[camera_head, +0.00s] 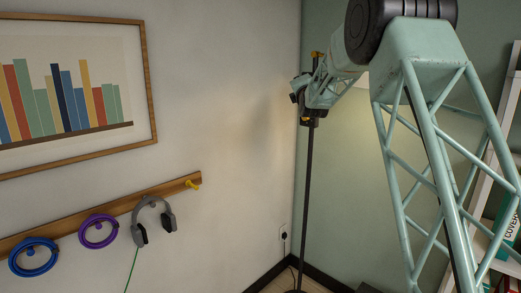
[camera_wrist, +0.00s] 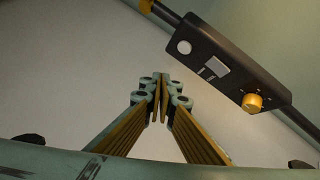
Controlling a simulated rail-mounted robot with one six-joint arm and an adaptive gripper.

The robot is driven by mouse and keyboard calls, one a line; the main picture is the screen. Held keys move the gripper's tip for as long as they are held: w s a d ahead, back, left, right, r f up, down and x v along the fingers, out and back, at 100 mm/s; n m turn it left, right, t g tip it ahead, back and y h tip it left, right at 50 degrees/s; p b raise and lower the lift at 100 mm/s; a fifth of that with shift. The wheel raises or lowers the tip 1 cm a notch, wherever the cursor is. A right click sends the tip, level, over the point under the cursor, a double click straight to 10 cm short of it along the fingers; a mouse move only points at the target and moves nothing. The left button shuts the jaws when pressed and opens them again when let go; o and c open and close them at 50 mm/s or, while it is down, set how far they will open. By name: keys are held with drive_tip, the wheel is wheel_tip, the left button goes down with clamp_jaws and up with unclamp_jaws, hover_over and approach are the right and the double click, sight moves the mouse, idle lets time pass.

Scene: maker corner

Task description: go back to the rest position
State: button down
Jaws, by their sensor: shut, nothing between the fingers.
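My gripper (camera_wrist: 160,88) shows in the wrist view with its two yellow-padded fingers brought together at the tips and nothing between them. It points towards a pale surface. In the head view my pale green arm reaches from the upper right to the room's corner, where its end is small and partly overlaps a black upright pole (camera_head: 308,180). The fingertips cannot be made out there.
A wooden rail (camera_head: 90,217) on the left wall carries a blue ring (camera_head: 33,272), a purple ring (camera_head: 98,244) and grey headphones (camera_head: 171,221). White shelves (camera_head: 499,262) with books stand at the right edge. An outlet (camera_head: 283,233) is low in the corner.

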drive_tip(key=s+f+m+g+b, duration=0.1)
drive_tip(key=s+f+m+g, duration=0.25)
drive_tip(key=s, duration=0.95)
drive_tip(key=s+f+m+g+b, duration=0.2)
drive_tip(key=s+m, duration=0.2)
drive_tip(key=s, duration=0.9)
drive_tip(key=s+f+m+g+b, duration=0.1)
drive_tip(key=s+f+m+g, duration=0.25)
drive_tip(key=s, duration=0.95)
drive_tip(key=s+f+m+g+b, duration=0.1)
drive_tip(key=s+f+m, duration=0.3)
drive_tip(key=s, duration=1.4)
drive_tip(key=s+d+f+m+g+b, duration=0.1)
drive_tip(key=s+f+m+g+b, duration=0.1)
drive_tip(key=s+f, duration=0.9)
drive_tip(key=s+d+f+m+g+b, duration=0.1)
drive_tip(key=s+f+m+g, duration=0.2)
drive_tip(key=s, duration=2.2)
wheel_tip(320, 180, down, 5)
drive_tip(key=m, duration=0.3)
drive_tip(key=shift+g, duration=0.4)
drive_tip(key=shift+r, duration=0.1)
